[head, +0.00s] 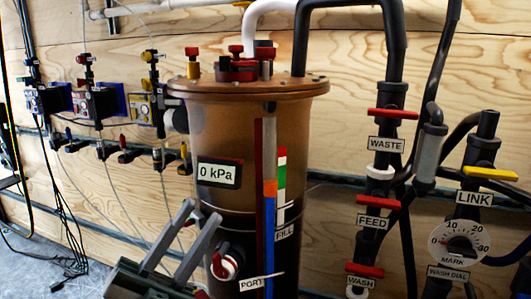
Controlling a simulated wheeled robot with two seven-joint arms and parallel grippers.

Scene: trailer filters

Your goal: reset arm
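My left gripper (202,211) is in the lower part of the head view, in front of the lower left of the brown filter vessel (222,140). Its two grey fingers point up and to the right, with a clear gap between them and nothing held. The dark gripper body sits at the bottom edge. The port (228,266), with a white round end and red parts, is just right of the fingers. I cannot tell whether the gripper touches the vessel. My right gripper is not in view.
Several valves with red handles (393,113) sit on dark pipes right of the vessel. A dial (460,245) and a yellow link handle (490,173) are at far right. Small pumps (97,103) with thin tubes line the plywood wall at left. Black cables (50,230) hang at lower left.

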